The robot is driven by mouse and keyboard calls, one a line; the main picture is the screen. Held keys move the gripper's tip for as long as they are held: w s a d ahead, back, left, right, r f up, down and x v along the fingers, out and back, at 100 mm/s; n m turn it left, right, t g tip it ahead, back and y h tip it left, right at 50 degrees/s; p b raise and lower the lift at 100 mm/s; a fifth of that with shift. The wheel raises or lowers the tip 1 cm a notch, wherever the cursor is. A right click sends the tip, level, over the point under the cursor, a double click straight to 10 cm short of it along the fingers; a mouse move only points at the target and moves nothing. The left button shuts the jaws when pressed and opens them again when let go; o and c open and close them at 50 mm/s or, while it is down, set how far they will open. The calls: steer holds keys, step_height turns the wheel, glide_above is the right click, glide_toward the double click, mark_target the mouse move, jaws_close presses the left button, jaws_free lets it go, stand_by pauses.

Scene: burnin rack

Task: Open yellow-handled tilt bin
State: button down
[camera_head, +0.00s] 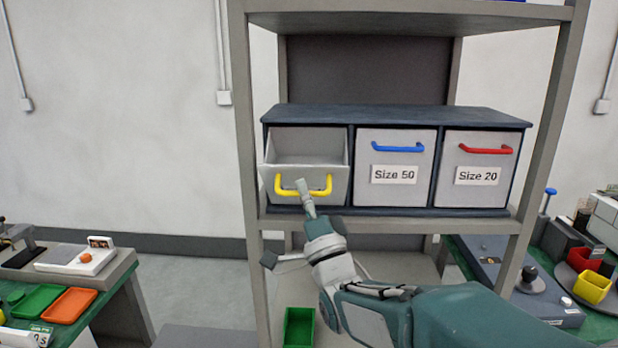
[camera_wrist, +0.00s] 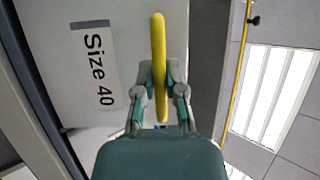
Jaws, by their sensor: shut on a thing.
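The yellow-handled tilt bin (camera_head: 312,150) is the left one of three bins in a dark cabinet on the rack. Its front is tipped outward and its inside shows from above. My gripper (camera_head: 302,187) is at the yellow handle (camera_head: 285,190), a little right of the handle's middle. In the wrist view my gripper (camera_wrist: 160,75) has its fingers on both sides of the yellow handle (camera_wrist: 158,30), shut on it. The wrist view also shows a "Size 40" label (camera_wrist: 97,68) on the bin front. The fingers hide part of the handle.
A blue-handled bin (camera_head: 396,152) labelled "Size 50" and a red-handled bin (camera_head: 482,150) labelled "Size 20" stand closed to the right. Rack posts (camera_head: 243,180) flank the cabinet. A green bin (camera_head: 299,327) sits low below. Cluttered benches stand at both sides.

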steer(key=shift+s+a+f, duration=0.15)
steer(key=shift+s+f, duration=0.1)
steer(key=shift+f, duration=0.2)
steer(key=shift+s+a+f, duration=0.1)
steer(key=shift+s+f, duration=0.15)
steer(key=shift+f, duration=0.2)
steer(key=c, duration=0.7)
jaws_free()
steer(key=shift+a, duration=0.15)
